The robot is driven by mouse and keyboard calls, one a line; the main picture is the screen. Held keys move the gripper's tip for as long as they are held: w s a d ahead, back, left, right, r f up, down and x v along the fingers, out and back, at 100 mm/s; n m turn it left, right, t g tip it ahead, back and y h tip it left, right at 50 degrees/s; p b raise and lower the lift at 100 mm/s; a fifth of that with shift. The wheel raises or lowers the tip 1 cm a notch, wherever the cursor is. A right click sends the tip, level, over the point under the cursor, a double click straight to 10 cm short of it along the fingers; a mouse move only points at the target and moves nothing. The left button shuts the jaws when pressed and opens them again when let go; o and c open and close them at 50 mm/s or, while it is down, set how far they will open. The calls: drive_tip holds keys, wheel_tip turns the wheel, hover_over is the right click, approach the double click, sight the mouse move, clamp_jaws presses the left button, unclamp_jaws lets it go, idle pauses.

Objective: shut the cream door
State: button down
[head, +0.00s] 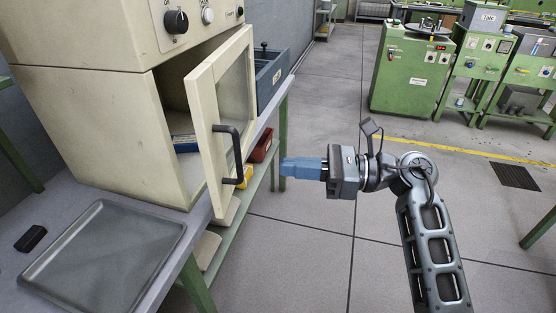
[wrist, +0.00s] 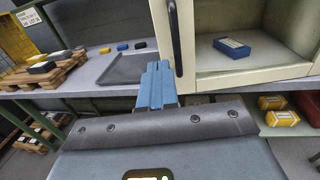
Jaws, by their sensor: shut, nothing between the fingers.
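The cream door (head: 222,118) of the cream cabinet (head: 110,125) stands open, swung out toward the front, with a dark bar handle (head: 237,155) on its outer face. My gripper (head: 285,168) has blue fingers pressed together and empty. It is in the air to the right of the door, pointing left toward it, apart from the handle in the head view. In the wrist view the fingers (wrist: 157,85) point toward the door's lower edge; whether they touch it I cannot tell.
A grey tray (head: 105,255) and a small black object (head: 31,238) lie on the bench left of the door. A blue box (wrist: 232,47) is inside the cabinet. Yellow boxes (wrist: 282,117) are on the lower shelf. Open floor (head: 320,235) is at the right.

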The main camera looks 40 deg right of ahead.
sight(213, 160)
drive_tip(key=p+x, duration=0.1)
drive_tip(key=x, duration=1.1)
drive_tip(key=shift+p, duration=0.4)
drive_tip(key=shift+w+a, duration=0.1)
